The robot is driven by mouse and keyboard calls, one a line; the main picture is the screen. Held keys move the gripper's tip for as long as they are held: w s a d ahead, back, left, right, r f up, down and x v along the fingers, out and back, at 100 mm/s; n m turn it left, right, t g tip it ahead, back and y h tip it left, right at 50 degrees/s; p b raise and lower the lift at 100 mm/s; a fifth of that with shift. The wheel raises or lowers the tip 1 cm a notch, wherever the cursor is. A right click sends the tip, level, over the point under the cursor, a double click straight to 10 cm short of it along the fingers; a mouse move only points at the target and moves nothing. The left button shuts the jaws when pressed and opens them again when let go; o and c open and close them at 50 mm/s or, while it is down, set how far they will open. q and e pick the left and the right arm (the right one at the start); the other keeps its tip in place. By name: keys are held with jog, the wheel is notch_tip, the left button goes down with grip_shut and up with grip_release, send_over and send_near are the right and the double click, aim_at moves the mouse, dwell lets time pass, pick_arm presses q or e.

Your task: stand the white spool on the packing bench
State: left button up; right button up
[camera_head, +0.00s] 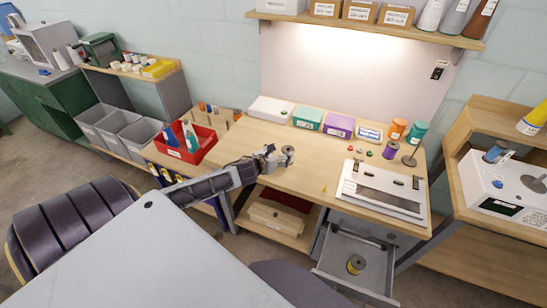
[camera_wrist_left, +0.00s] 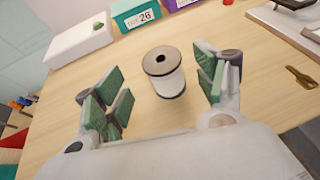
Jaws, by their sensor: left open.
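The white spool (camera_wrist_left: 170,84) stands upright on the wooden bench top, with a dark rim at its top and bottom and a hole in its upper end. In the head view the spool (camera_head: 288,150) shows small at the tip of my left gripper (camera_head: 276,158). My left gripper is open, with green-padded fingers on either side of the spool. A gap shows on both sides, so the pads do not touch it. The bench (camera_head: 235,143) is the wooden one in the middle, below the lit panel. My right gripper is in neither view.
Behind the spool are a white box (camera_wrist_left: 78,42) and a teal box (camera_wrist_left: 135,14). Purple (camera_head: 340,126) and blue-white boxes follow to the right, then several coloured spools. A white panel device (camera_head: 382,190) lies at the right. A drawer (camera_head: 358,262) below is open. Bare wood surrounds the spool.

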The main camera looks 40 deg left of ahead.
pick_arm(q)
jog(key=shift+v, duration=2.35)
jog(key=shift+f, duration=0.1)
